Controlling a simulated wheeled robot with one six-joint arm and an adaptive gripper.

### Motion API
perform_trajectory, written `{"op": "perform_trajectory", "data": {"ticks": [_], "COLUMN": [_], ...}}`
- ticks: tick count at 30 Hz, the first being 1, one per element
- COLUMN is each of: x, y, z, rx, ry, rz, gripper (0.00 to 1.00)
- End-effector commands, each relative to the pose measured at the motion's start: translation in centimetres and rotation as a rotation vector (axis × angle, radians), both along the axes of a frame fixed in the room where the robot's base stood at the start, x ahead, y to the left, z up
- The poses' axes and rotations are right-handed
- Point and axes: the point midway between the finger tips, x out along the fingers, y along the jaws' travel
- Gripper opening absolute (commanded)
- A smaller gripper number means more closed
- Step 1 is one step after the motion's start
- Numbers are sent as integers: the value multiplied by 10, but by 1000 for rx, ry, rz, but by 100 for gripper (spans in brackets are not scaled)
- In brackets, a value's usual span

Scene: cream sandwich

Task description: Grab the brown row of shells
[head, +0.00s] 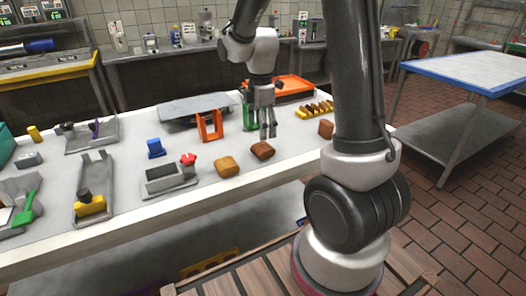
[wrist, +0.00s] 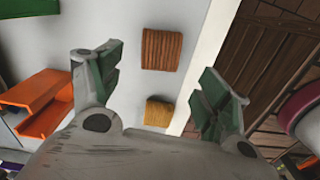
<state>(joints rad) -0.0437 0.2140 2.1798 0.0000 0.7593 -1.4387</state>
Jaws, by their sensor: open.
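The brown row of shells (head: 262,150) is a small ridged block lying on the white table near its front edge. In the wrist view the brown row (wrist: 162,49) lies ahead, between the lines of the two fingers. My gripper (head: 267,132) points down just behind and above it in the head view.
An orange frame (head: 210,125) stands behind the golden row. Another brown block (head: 326,128) lies to the right, near a yellow ridged rack (head: 314,108). The table's front edge is close.

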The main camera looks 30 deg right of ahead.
Motion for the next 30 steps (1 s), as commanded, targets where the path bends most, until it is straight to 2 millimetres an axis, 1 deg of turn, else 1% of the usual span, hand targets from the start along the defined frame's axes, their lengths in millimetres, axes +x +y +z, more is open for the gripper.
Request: {"op": "perform_trajectory", "data": {"ticks": [1,3,5,8,14,18,21,24,30], "x": [1,2,2,2,0,-3,-3,-2,-2], "y": [0,0,0,0,-2,-5,-5,-5,-5], "z": [0,0,-2,-12,-37,-60,-72,-78,-78], "rx": [1,1,2,1,1,1,1,1,1], "ry": [-6,-12,-11,-9,-9,-8,-8,-11,-12], "rz": [65,137,174,193,191,190,190,190,189], "gripper": [77,77,77,77,77,77,77,77,77]}}
